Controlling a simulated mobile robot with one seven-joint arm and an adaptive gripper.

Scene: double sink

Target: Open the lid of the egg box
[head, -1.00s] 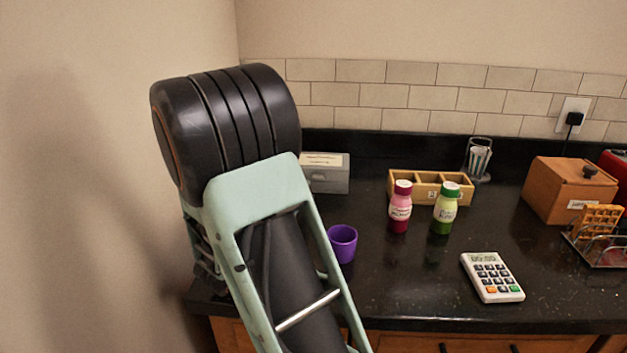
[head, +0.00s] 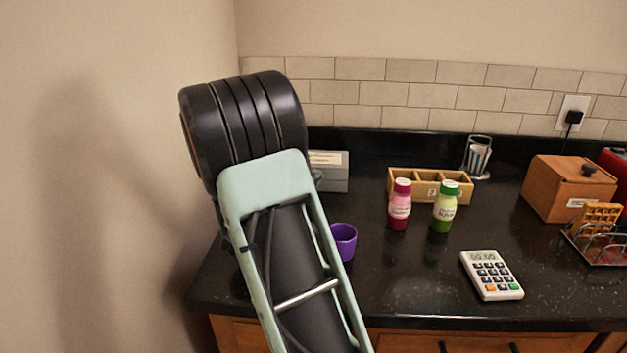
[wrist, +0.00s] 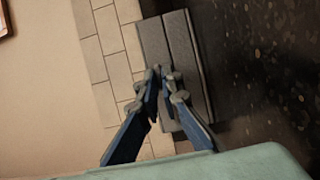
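A grey box with a pale label on top (head: 328,172), likely the egg box, stands at the back left of the counter, partly hidden by my arm. Its lid looks down. In the wrist view the grey box (wrist: 195,62) lies beyond my fingers, beside the tiled wall. My gripper (wrist: 161,72) has its fingertips together with nothing visible between them. The tips overlap the near part of the box in this view; I cannot tell whether they touch it. My gripper is hidden behind my arm in the head view.
A purple cup (head: 344,241) stands near my arm. Two bottles, pink (head: 400,206) and green (head: 445,208), stand before a wooden divided tray (head: 430,178). A calculator (head: 491,275) lies at the front. A wooden box (head: 562,190) stands right.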

